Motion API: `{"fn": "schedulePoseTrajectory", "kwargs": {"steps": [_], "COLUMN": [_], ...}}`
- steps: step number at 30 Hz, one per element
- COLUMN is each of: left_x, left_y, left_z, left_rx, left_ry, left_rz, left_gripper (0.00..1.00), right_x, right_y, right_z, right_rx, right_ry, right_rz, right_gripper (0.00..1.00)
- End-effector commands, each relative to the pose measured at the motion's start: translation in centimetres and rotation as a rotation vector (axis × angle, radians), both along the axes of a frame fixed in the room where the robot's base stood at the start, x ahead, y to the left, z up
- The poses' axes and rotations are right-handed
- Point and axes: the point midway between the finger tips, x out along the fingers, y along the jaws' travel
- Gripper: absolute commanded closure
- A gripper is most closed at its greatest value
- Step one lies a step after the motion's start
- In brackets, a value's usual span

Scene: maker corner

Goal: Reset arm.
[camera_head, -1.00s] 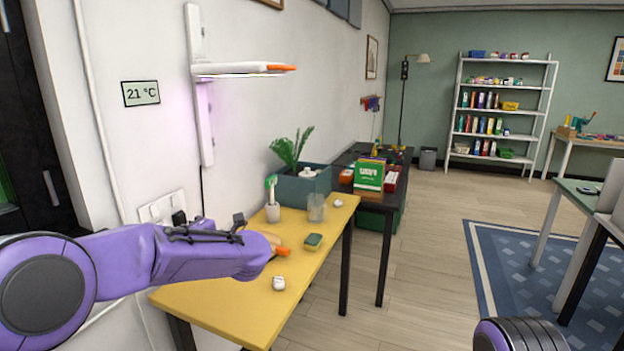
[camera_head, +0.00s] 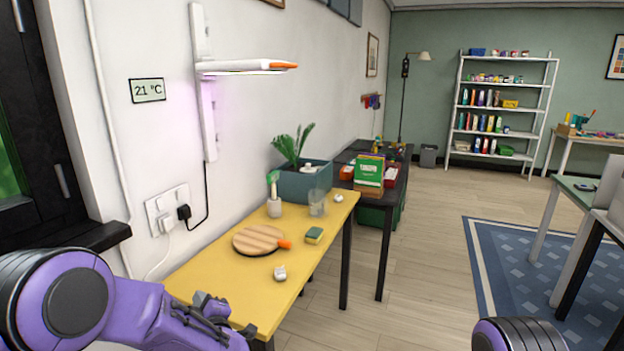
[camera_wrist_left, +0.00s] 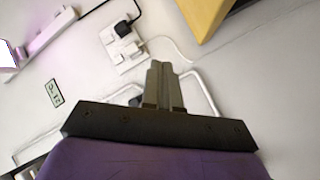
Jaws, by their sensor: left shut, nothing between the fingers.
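My left arm comes in from the lower left of the head view, in front of the near end of the yellow table (camera_head: 205,290).
On the yellow table are a round wooden board (camera_head: 258,240), a sponge (camera_head: 314,235), a small white item (camera_head: 280,273), a brush holder (camera_head: 274,207), a clear cup (camera_head: 317,203) and a planter box (camera_head: 303,182). A dark window sill (camera_head: 75,243) is close to my left arm.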

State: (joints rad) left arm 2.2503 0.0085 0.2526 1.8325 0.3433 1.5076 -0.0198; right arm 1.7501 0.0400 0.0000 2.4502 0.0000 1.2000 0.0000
Motion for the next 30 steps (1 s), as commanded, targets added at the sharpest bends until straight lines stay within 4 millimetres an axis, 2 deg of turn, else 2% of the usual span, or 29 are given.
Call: {"fn": "schedulePoseTrajectory", "kwargs": {"steps": [1, 2, 5, 6, 8, 9, 11, 12, 13, 15, 18, 22, 30], "left_x": [-1.4, -2.4, -7.3, -9.8, -14.0, -17.0, -21.8, -25.0, -27.5, -32.5, -37.8, -40.8, -41.0], "left_y": [0.0, 0.0, 0.2, 0.4, 0.6, 0.8, 1.3, 1.6, 1.9, 2.5, 3.5, 4.1, 4.1], "left_z": [-2.8, -4.5, -11.1, -13.8, -17.4, -19.5, -22.2, -23.6, -24.5, -25.9, -26.9, -27.9, -28.0], "left_rx": [0.026, 0.043, 0.095, 0.111, 0.127, 0.134, 0.136, 0.134, 0.131, 0.121, 0.109, 0.098, 0.097], "left_ry": [0.082, 0.136, 0.35, 0.444, 0.587, 0.679, 0.816, 0.902, 0.965, 1.09, 1.214, 1.286, 1.29], "left_rz": [-0.042, -0.072, -0.187, -0.233, -0.302, -0.342, -0.399, -0.431, -0.45, -0.484, -0.494, -0.488, -0.487], "left_gripper": [1.0, 1.0, 1.0, 1.0, 1.0, 1.0, 1.0, 1.0, 1.0, 1.0, 1.0, 1.0, 1.0], "right_x": [0.0, 0.0, 0.0, 0.0, 0.0, 0.0, 0.0, 0.0, 0.0, 0.0, 0.0, 0.0, 0.0], "right_y": [0.0, 0.0, 0.0, 0.0, 0.0, 0.0, 0.0, 0.0, 0.0, 0.0, 0.0, 0.0, 0.0], "right_z": [0.0, 0.0, 0.0, 0.0, 0.0, 0.0, 0.0, 0.0, 0.0, 0.0, 0.0, 0.0, 0.0], "right_rx": [0.0, 0.0, 0.0, 0.0, 0.0, 0.0, 0.0, 0.0, 0.0, 0.0, 0.0, 0.0, 0.0], "right_ry": [0.0, 0.0, 0.0, 0.0, 0.0, 0.0, 0.0, 0.0, 0.0, 0.0, 0.0, 0.0, 0.0], "right_rz": [0.0, 0.0, 0.0, 0.0, 0.0, 0.0, 0.0, 0.0, 0.0, 0.0, 0.0, 0.0, 0.0], "right_gripper": [1.0, 1.0, 1.0, 1.0, 1.0, 1.0, 1.0, 1.0, 1.0, 1.0, 1.0, 1.0, 1.0]}}
